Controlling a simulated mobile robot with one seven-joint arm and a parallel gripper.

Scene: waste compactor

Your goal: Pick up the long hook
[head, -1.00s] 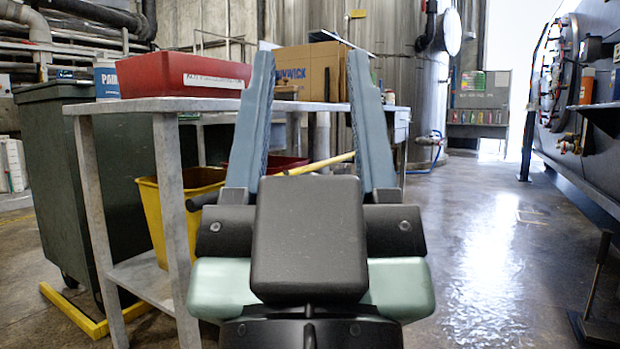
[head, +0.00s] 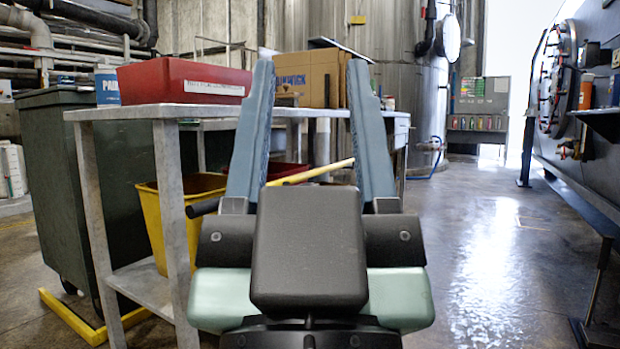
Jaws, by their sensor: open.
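A long rod with a yellow shaft (head: 312,172) and a black end (head: 203,207), which looks like the long hook, lies slanted beside the work table, lower at left. It passes behind the left finger. Its yellow part shows between the fingers and ends near the right finger. No hooked tip can be made out. I cannot tell how far the rod lies beyond the fingers.
A grey work table (head: 140,113) stands at left, carrying a red bin (head: 185,84) and a cardboard box (head: 306,78). A yellow bucket (head: 205,187) is under it. A green wheeled bin (head: 65,180) is further left. Dark machinery (head: 590,120) is at right. The floor between (head: 480,240) is clear.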

